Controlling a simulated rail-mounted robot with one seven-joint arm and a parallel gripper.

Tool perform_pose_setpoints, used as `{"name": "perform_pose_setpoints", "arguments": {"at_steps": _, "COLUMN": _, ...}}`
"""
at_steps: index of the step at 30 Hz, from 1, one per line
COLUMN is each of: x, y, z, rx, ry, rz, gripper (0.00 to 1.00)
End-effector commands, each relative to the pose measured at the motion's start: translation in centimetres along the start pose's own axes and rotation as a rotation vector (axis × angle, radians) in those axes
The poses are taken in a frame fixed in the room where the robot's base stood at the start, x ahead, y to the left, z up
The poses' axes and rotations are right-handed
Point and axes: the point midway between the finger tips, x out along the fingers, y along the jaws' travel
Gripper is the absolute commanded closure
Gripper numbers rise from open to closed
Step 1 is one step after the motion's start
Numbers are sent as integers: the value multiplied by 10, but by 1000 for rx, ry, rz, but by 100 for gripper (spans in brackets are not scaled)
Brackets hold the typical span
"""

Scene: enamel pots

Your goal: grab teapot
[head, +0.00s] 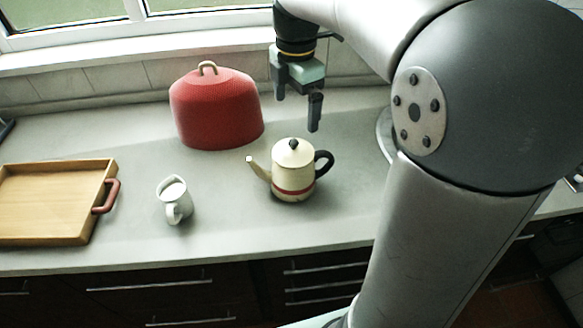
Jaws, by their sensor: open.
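A cream teapot (292,179) with a red band, a black lid knob and a black handle stands upright on the grey counter. Its spout points left and its handle is on the right. My gripper (297,112) hangs above and behind the teapot in the head view, fingers pointing down. It is open and empty, apart from the teapot.
A red tea cosy (215,112) stands at the back, left of my gripper. A small white jug (174,201) is left of the teapot. A wooden tray (113,168) with reddish handle lies at far left. Counter (300,234) in front of the teapot is clear.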

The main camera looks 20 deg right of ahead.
Motion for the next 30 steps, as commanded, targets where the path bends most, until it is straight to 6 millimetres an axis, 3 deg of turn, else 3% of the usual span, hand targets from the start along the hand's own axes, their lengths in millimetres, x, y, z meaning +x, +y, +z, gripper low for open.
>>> {"name": "perform_pose_setpoints", "arguments": {"at_steps": 9, "x": 68, "y": -1, "z": -1, "rx": 2, "ry": 1, "rz": -4, "gripper": 0}}
{"name": "perform_pose_setpoints", "arguments": {"at_steps": 19, "x": 96, "y": 0, "z": -1, "rx": 3, "ry": 1, "rz": -2, "gripper": 0}}
{"name": "perform_pose_setpoints", "arguments": {"at_steps": 25, "x": 127, "y": 2, "z": -4, "rx": 2, "ry": 1, "rz": -4, "gripper": 0}}
{"name": "perform_pose_setpoints", "arguments": {"at_steps": 30, "x": 140, "y": 2, "z": -3, "rx": 2, "ry": 0, "rz": -1, "gripper": 0}}
